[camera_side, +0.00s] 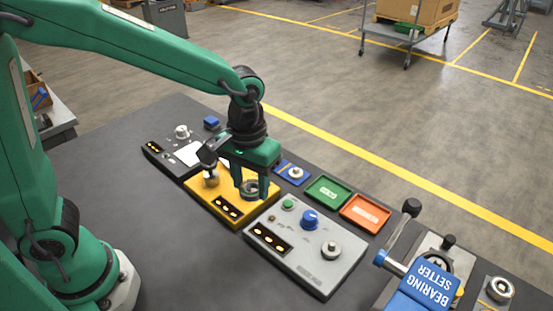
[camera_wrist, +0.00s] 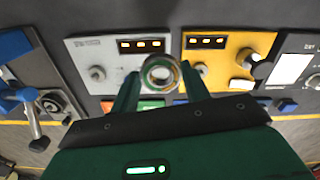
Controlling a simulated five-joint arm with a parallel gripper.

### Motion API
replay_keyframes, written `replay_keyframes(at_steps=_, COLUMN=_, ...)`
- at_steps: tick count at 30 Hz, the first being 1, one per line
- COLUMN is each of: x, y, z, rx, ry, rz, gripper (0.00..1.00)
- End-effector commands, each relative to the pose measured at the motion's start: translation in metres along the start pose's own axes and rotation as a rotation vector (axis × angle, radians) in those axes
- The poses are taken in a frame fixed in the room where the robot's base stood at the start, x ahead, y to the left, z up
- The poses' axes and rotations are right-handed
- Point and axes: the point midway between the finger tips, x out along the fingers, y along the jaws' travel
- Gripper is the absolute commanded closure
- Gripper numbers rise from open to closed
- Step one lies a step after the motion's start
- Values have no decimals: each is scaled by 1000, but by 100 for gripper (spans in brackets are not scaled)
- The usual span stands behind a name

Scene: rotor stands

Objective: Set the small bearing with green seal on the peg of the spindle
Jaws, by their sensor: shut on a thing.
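My gripper (camera_side: 250,189) is shut on a small ring-shaped metal bearing (camera_wrist: 160,72). Its two green fingers grip it from both sides, and it also shows in the side view (camera_side: 250,187). The grey stand has a round metal part with a short central peg (camera_side: 331,248), which also shows in the wrist view (camera_wrist: 97,73). I cannot tell for certain which peg is the spindle's.
A blue plate (camera_side: 282,168) holds another bearing (camera_side: 295,173). Green (camera_side: 327,191) and orange (camera_side: 364,213) trays lie behind the grey stand. A blue bearing setter (camera_side: 425,285) with a raised lever is at right.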

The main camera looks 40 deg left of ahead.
Motion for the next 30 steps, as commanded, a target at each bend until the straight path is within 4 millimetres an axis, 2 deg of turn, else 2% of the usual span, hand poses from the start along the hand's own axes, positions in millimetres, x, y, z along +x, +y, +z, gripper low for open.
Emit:
replay_keyframes(at_steps=14, x=0, y=1, z=-1, rx=0, ry=1, rz=0, gripper=79)
replay_keyframes(at_steps=19, x=0, y=9, z=-4, rx=1, ry=-1, rz=0, gripper=79)
replay_keyframes(at_steps=23, x=-1, y=25, z=-11, rx=3, ry=0, rz=0, gripper=79)
replay_keyframes(at_steps=30, x=0, y=75, z=-27, rx=5, ry=0, rz=0, gripper=79)
